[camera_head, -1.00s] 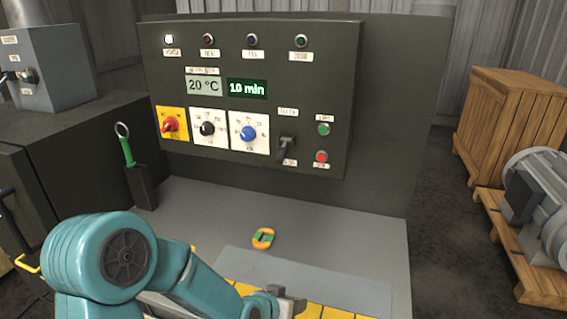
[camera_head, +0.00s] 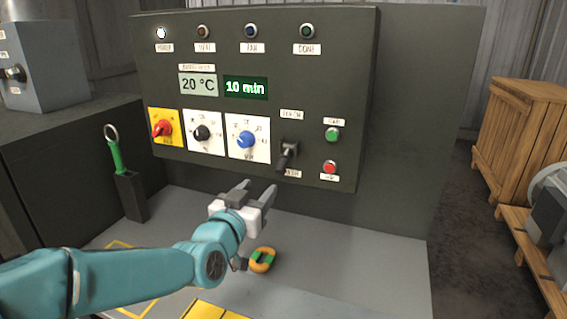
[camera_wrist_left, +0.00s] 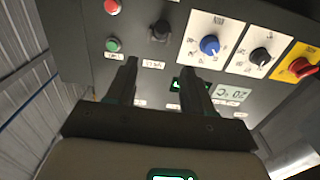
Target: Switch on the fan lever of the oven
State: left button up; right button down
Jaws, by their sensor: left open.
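The oven's control panel (camera_head: 228,50) faces me. The black fan lever (camera_head: 287,155) sits on its lower right, right of the blue knob (camera_head: 246,139), with its handle hanging down. The lever also shows at the top of the left wrist view (camera_wrist_left: 160,30), where the panel appears upside down. My left gripper (camera_head: 256,190) is open and empty, below and slightly left of the lever, apart from it. Its two fingers (camera_wrist_left: 158,70) show in the wrist view. My right gripper is not in view.
A green start button (camera_head: 332,134) and a red button (camera_head: 329,167) sit right of the lever. An orange-green object (camera_head: 262,260) lies on the grey ledge under my arm. A green-handled tool stands in a black holder (camera_head: 131,197) at left.

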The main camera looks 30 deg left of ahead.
aim_at(279, 168)
pick_arm(q)
jog(key=p+x, duration=0.2)
jog(key=x, duration=0.5)
jog(key=p+x, duration=0.2)
jog(key=x, duration=0.5)
jog(key=shift+w+f, duration=0.2)
jog(key=shift+w, duration=0.35)
jog(key=shift+r, duration=0.1)
jog(key=shift+a, duration=0.1)
jog(key=shift+c, duration=0.3)
jog(key=shift+w, duration=0.1)
grip_shut()
